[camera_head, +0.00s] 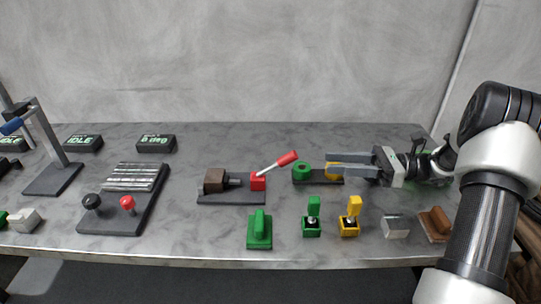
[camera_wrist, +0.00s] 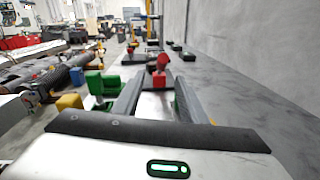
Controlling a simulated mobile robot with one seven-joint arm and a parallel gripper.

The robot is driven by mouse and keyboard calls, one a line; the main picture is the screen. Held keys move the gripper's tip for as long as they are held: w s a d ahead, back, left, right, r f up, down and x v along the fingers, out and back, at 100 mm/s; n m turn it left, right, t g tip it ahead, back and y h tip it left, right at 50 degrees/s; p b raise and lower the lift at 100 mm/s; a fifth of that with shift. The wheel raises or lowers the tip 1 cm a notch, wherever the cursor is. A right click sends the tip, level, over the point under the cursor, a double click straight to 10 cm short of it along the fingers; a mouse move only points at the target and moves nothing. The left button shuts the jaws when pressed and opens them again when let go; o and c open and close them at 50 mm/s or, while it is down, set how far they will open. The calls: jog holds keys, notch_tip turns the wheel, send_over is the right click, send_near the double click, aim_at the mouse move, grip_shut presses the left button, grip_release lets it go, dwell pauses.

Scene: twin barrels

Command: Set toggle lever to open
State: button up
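The toggle lever (camera_head: 275,164) has a red handle on a thin rod, rising from a red block (camera_head: 258,181) on a dark base plate (camera_head: 230,199). The handle tilts up and to the right. A brown block (camera_head: 215,180) sits at the left of that plate. My gripper (camera_head: 330,162) is to the right of the lever, pointing left, with its fingers apart and nothing between them. In the wrist view the red handle (camera_wrist: 161,66) shows ahead, beyond the gap between the fingertips (camera_wrist: 160,82). The gripper does not touch the lever.
Green (camera_head: 311,224) and yellow (camera_head: 349,222) switches and a green handle (camera_head: 260,232) line the front. The table behind the lever is clear.

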aim_at(277, 165)
jog(key=a, duration=0.5)
jog(key=w+a+b, duration=0.1)
jog(key=a, duration=0.5)
jog(key=w+a+b, duration=0.1)
jog(key=a, duration=0.5)
jog(key=shift+w+f, duration=0.1)
jog(key=shift+f, duration=0.1)
grip_shut()
